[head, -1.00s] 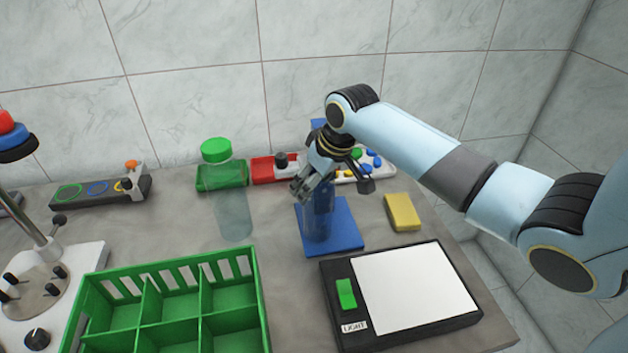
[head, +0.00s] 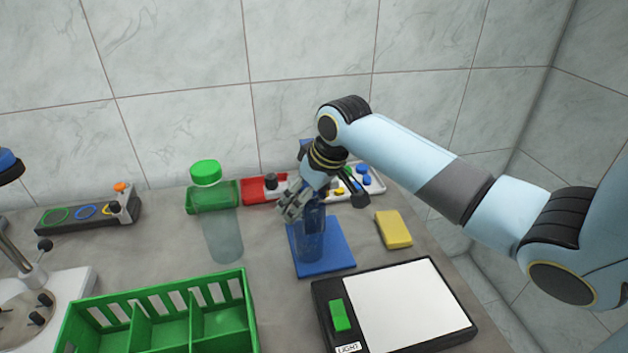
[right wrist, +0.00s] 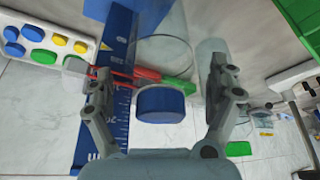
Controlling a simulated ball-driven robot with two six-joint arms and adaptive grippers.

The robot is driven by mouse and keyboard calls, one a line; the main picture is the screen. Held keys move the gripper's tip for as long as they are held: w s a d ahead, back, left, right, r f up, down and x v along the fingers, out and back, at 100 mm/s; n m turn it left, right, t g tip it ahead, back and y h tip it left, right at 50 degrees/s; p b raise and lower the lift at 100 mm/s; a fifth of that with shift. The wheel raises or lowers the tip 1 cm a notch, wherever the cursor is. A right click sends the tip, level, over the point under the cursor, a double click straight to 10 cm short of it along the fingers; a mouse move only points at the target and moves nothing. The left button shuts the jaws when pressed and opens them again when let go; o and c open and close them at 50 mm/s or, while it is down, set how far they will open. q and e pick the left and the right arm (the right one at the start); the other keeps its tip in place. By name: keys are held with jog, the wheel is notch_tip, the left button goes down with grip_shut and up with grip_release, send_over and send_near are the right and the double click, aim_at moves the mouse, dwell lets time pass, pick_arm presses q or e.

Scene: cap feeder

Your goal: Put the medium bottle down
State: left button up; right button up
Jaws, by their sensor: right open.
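A clear bluish bottle (head: 309,243) stands upright on a blue pad (head: 338,258) in the head view; I take it for the medium bottle. Its blue cap (right wrist: 160,103) shows in the right wrist view, between the two fingers. My right gripper (head: 296,200) is at the bottle's top and partly hides it in the head view. In the right wrist view this gripper (right wrist: 166,80) is open, with a gap on both sides of the cap. My left gripper is not in view.
A taller green-capped bottle (head: 223,235) stands to the left. A green divided crate (head: 245,312) and a light panel (head: 410,306) are in front. A yellow sponge (head: 394,230) lies right of the pad. An upright blue ruler (right wrist: 112,95) is close behind my gripper.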

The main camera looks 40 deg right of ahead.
jog(key=v, duration=1)
jog(key=shift+s, duration=0.15)
